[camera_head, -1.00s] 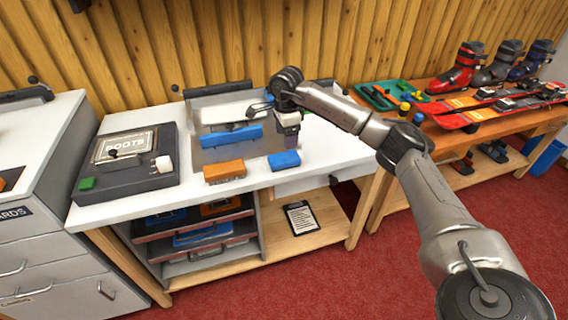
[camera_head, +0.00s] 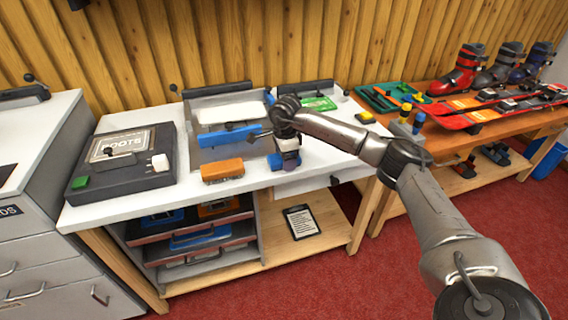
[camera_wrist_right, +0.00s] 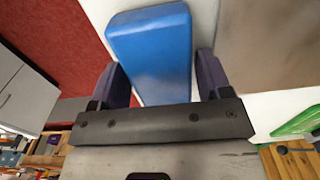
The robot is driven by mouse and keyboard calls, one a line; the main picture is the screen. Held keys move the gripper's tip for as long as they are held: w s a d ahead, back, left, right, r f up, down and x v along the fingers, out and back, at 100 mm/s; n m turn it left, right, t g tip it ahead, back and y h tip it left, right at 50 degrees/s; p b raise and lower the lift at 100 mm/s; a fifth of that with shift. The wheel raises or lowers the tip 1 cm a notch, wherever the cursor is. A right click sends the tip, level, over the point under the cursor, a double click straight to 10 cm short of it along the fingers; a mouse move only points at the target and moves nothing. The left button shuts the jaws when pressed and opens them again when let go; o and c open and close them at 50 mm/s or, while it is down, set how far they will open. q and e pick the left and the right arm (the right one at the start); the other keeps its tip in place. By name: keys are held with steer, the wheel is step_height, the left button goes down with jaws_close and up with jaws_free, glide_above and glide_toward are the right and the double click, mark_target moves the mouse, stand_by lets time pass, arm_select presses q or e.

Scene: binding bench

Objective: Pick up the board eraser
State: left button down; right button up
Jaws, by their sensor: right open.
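A plain blue block (camera_wrist_right: 152,45), which I take to be the board eraser, lies on the white bench top and fills the middle of the right wrist view. In the head view only a little of the blue block (camera_head: 275,162) shows beside my right gripper, which hides the rest. My right gripper (camera_head: 284,157) points down over the block near the bench's front edge. In the wrist view the dark fingers of the right gripper (camera_wrist_right: 162,80) are open, one on each side of the block's near end. I cannot tell whether they touch it. My left gripper is not in view.
An orange block (camera_head: 222,170) lies left of the gripper. A long blue object (camera_head: 230,136) lies behind on a grey plate. The dark BOOTS box (camera_head: 121,160) stands at left.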

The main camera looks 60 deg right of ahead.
steer(key=shift+c, duration=0.5)
steer(key=c, duration=0.6)
steer(key=shift+r, duration=0.1)
steer(key=shift+r+p, duration=0.3)
steer(key=shift+r, duration=0.2)
step_height(320, 180, up, 4)
steer(key=shift+d+f+p, duration=0.1)
steer(key=shift+f+p, duration=0.1)
steer(key=shift+p, duration=0.6)
steer(key=s+d+r+p, duration=0.1)
steer(key=s+r, duration=0.5)
steer(key=s, duration=0.5)
steer(key=shift+s+d+r, duration=0.15)
steer(key=shift+s+d, duration=0.1)
steer(key=shift+d, duration=0.05)
